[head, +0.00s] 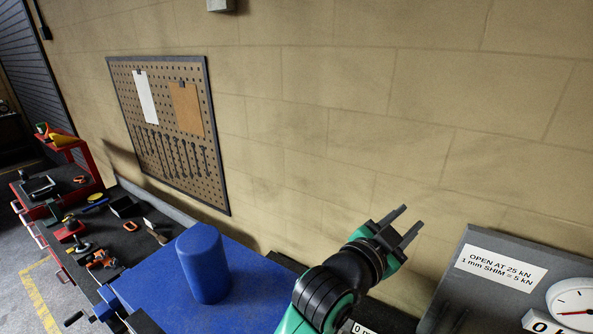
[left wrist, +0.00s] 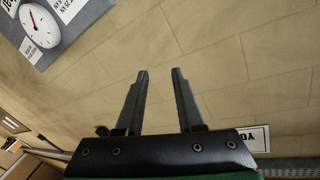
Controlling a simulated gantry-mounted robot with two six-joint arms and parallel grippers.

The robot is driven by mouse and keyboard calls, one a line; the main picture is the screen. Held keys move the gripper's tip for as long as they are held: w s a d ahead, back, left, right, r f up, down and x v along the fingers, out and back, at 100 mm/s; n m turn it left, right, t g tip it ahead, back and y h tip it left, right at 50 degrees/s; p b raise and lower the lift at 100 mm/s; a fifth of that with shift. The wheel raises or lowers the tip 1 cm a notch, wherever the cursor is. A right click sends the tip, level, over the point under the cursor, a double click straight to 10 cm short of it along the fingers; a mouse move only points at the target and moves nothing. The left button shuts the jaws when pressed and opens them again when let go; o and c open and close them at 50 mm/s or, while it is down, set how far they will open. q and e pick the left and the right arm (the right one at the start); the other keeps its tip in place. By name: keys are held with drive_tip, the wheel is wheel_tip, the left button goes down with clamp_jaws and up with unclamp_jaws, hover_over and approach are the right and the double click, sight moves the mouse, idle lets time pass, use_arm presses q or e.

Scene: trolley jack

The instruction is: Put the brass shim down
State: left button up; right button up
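My left gripper (head: 412,216) is raised in front of the block wall in the head view, its two dark fingers spread apart. In the left wrist view the same fingers (left wrist: 160,72) are parallel with a clear gap and nothing between them. I see no brass shim in either view. My right gripper is not in view.
A blue cylinder (head: 203,264) stands on a blue surface (head: 160,300) left of my arm. A grey panel (head: 478,290) with a dial gauge (head: 574,300) and a shim label (head: 500,270) is at right. A pegboard (head: 183,140) hangs on the wall; a cluttered bench (head: 125,240) is at left.

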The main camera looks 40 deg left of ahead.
use_arm(q)
drive_tip(key=s+a+r+n+t, duration=0.2)
drive_tip(key=s+r+t, duration=0.3)
drive_tip(key=s+r, duration=0.7)
drive_tip(key=s+a+r+n+t, duration=0.3)
drive_tip(key=s+r+t, duration=0.2)
drive_tip(key=s+r, duration=0.7)
drive_tip(key=shift+s+r, duration=0.3)
drive_tip(key=shift+r, duration=0.05)
